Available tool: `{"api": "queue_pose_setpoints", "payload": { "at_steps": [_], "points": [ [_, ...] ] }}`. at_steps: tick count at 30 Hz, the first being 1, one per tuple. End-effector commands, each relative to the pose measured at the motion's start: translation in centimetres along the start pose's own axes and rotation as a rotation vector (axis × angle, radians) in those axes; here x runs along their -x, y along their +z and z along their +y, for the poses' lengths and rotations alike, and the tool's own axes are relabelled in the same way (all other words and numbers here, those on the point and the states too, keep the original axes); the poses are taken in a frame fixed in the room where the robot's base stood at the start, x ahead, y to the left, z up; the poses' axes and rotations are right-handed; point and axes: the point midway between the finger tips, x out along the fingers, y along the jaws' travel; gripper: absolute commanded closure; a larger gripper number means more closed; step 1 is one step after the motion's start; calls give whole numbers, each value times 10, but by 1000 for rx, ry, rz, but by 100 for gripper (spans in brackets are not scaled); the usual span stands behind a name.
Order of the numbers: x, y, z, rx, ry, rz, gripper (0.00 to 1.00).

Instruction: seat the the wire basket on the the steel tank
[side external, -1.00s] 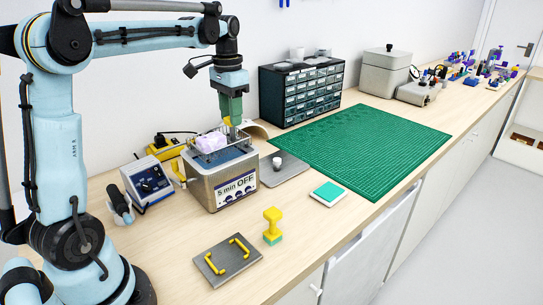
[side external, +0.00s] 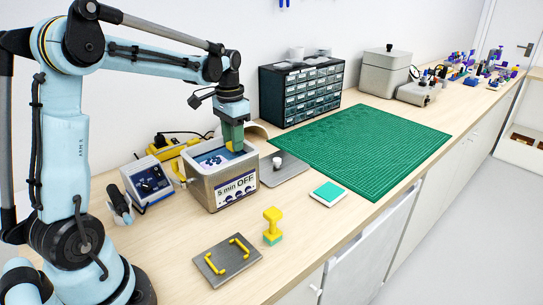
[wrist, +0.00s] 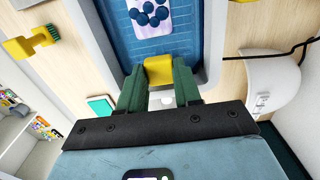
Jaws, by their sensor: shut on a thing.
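The steel tank (side external: 212,194), a grey box with a "5 min OFF" front panel, stands below my gripper (side external: 235,150). Its rim also shows in the wrist view (wrist: 214,35). My gripper (wrist: 159,75) is shut on the yellow grip (wrist: 158,68) of the wire basket, near the tank's right end. The basket is down inside the tank; its wires are hardly visible. Faint grid lines show on the blue inside. Dark blue round pieces on a pale patch (wrist: 149,13) lie within. I cannot tell whether the basket rests on its supports.
A blue-grey control box (side external: 150,183) stands left of the tank. The green mat (side external: 365,145) is clear.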

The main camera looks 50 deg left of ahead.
Motion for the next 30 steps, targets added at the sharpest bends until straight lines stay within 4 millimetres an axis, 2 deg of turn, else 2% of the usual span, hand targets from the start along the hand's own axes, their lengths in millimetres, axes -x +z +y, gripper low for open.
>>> {"api": "queue_pose_setpoints", "payload": {
  "at_steps": [7, 18, 19, 24, 30],
  "points": [
    [-10, 0, 0, 0, 0, 0, 97],
    [-12, 0, 0, 0, 0, 0, 97],
    [-12, 0, 0, 0, 0, 0, 65],
    [-12, 0, 0, 0, 0, 0, 39],
    [-12, 0, 0, 0, 0, 0, 37]
  ]
}}
